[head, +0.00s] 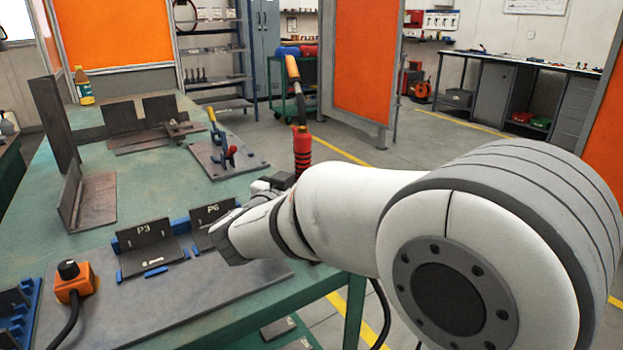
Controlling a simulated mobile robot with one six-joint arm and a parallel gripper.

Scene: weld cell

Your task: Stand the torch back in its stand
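A torch-like tool (302,147) shows in the head view behind my arm, near the right edge of the green table. It has a ribbed red and black body and a thin neck with a yellow-orange end, and points up, nearly upright. Its lower end is hidden by my arm. Grey parts at the end of my arm, seemingly my gripper (268,187), are close to it on the left. The fingers are not clear, so I cannot tell whether they hold it. I cannot make out the torch stand.
The table (150,205) carries a plate marked P3 (147,239), a plate marked P6 (210,218), an orange box with a black knob (73,282), a toggle clamp on a plate (225,155) and steel angle pieces (88,195). Floor is open beyond the table's right edge.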

